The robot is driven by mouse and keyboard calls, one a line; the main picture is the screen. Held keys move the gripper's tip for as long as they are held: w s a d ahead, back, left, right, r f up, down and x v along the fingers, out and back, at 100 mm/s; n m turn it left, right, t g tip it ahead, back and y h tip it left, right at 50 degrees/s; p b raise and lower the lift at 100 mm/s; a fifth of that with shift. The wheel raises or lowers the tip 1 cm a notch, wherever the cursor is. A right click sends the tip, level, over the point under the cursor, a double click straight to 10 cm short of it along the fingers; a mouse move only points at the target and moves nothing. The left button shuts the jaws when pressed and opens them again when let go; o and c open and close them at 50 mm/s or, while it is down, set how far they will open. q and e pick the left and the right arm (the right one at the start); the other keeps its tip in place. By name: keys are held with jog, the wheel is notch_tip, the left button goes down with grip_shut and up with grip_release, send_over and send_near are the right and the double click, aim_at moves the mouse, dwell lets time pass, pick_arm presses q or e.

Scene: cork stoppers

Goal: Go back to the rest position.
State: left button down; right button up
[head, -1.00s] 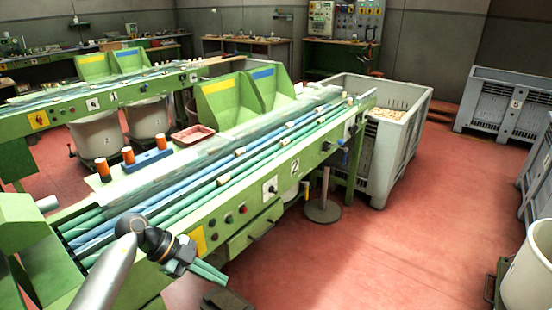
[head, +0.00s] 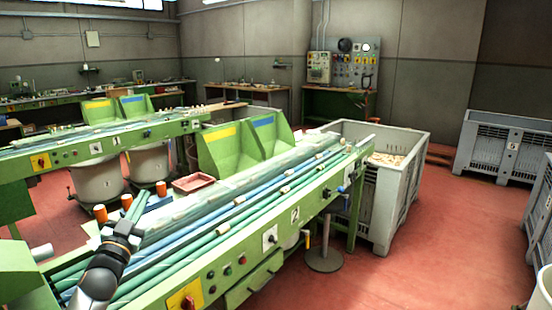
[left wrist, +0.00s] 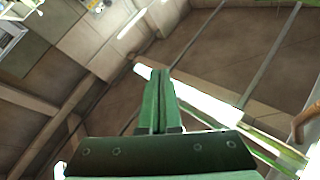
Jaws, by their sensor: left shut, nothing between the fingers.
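My left gripper (head: 136,208) is raised over the near end of the green sorting bench (head: 210,262), its arm coming in from the bottom left. In the left wrist view its green fingers (left wrist: 161,75) are together, with nothing between them, and point up towards the ceiling and walls. In the head view the fingers partly overlap the orange-topped pieces and blue block behind them, so their tips are hard to make out. My right gripper is not in view.
Several cork stoppers lie along the bench lanes. Green bins (head: 218,150) stand behind, with a reddish tray (head: 193,182) beside them. A grey crate (head: 398,190) holding corks stands at the bench's far end.

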pick_arm(q)
jog(key=a+f+n+g+y, duration=0.3)
jog(key=f+n+g, duration=0.15)
jog(key=f, duration=0.55)
jog(key=s+d+f+m+g+h, duration=0.1)
jog(key=s+d+f, duration=0.25)
jog(key=f, duration=0.25)
jog(key=s+d+f+g, duration=0.1)
jog(key=s+d+f, duration=0.1)
jog(key=s+f, duration=0.3)
jog(key=s+d+f+m+g+h, duration=0.1)
jog(key=s+d+f+g, duration=0.15)
jog(key=f, duration=0.45)
jog(key=s+d+f+g, duration=0.1)
jog(key=s+d+f, duration=0.2)
jog(key=s, duration=0.6)
jog(key=s+d+f+n+g+h, duration=0.1)
jog(key=s+d+f, duration=0.3)
jog(key=s, duration=0.6)
jog(key=s+d+f+g+h, duration=0.1)
jog(key=s+d+f, duration=0.2)
jog(key=s+f, duration=0.3)
jog(key=s, duration=0.4)
jog(key=shift+d+g, duration=0.2)
jog(key=shift+g, duration=0.1)
